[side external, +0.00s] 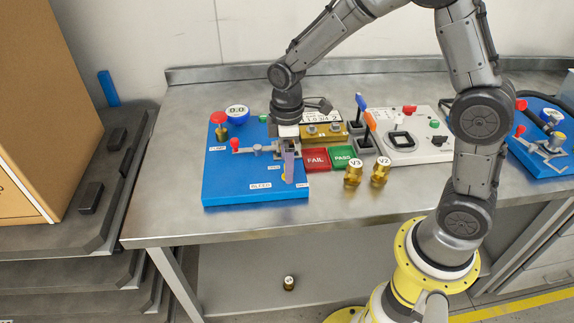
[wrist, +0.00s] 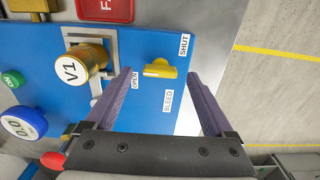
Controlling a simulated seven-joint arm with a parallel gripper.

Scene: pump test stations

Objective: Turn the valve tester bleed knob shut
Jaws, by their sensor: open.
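The valve tester is a blue board (side external: 225,180) at the left of the bench, also in the wrist view (wrist: 150,115). Its yellow bleed knob (wrist: 160,69) lies in the wrist view between the OPEN label (wrist: 135,81) and the SHUT label (wrist: 184,45). The knob's bar runs left to right, one end near OPEN. My gripper (wrist: 159,74) is open, its two purple fingers on either side of the knob, with gaps showing. Whether the fingertips reach knob height is unclear. In the side view my gripper (side external: 289,165) is low over the board's right part.
A brass valve V1 (wrist: 78,66) sits in the tester clamp beside my left finger. A red FAIL tray (side external: 316,160) and green PASS tray (side external: 343,157) adjoin the board. Two brass valves (side external: 353,173) (side external: 380,171) stand right of it. The bench front (side external: 270,222) is clear.

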